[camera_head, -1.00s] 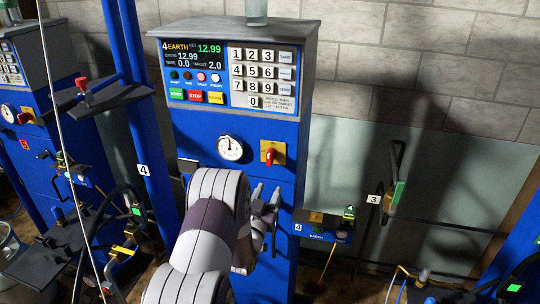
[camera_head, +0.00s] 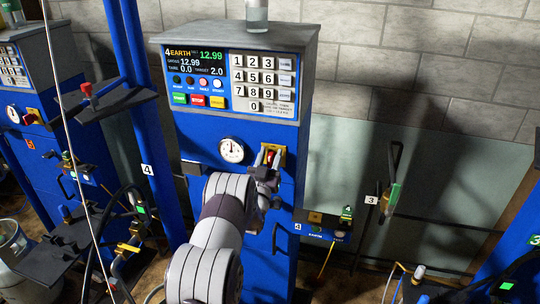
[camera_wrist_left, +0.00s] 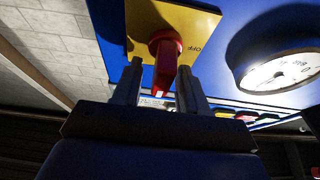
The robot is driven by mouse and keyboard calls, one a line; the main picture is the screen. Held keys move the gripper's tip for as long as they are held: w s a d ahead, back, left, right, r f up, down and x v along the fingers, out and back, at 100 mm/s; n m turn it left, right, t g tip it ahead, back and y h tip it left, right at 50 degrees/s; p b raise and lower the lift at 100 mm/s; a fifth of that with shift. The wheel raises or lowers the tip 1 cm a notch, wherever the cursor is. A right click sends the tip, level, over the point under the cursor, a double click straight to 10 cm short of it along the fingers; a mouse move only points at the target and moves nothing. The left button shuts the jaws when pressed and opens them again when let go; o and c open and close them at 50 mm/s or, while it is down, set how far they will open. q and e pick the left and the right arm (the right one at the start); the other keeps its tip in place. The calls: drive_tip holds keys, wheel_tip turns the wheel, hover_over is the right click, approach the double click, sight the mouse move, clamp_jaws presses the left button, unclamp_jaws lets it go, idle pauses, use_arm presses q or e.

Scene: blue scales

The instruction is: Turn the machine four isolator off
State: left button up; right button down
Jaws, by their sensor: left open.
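Machine four (camera_head: 235,130) is a blue cabinet with a grey-topped panel marked 4 EARTH. Its isolator is a red handle (camera_wrist_left: 164,58) on a yellow plate (camera_head: 282,157), right of the white dial. In the left wrist view the handle points toward my gripper, and "OFF" is printed on the plate beside it. My left gripper (camera_head: 267,159) is open in front of the isolator and partly hides it in the head view. Its two fingers (camera_wrist_left: 160,88) stand on either side of the red handle's end. I cannot tell whether they touch it. My right gripper is not in view.
The round dial (camera_head: 231,151) is close left of my gripper. A keypad (camera_head: 264,81) and coloured buttons sit above. A small control box (camera_head: 322,228) juts out at right. Machine five (camera_head: 40,120) stands at left, behind blue posts and a shelf.

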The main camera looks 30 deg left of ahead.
use_arm(q)
clamp_jaws()
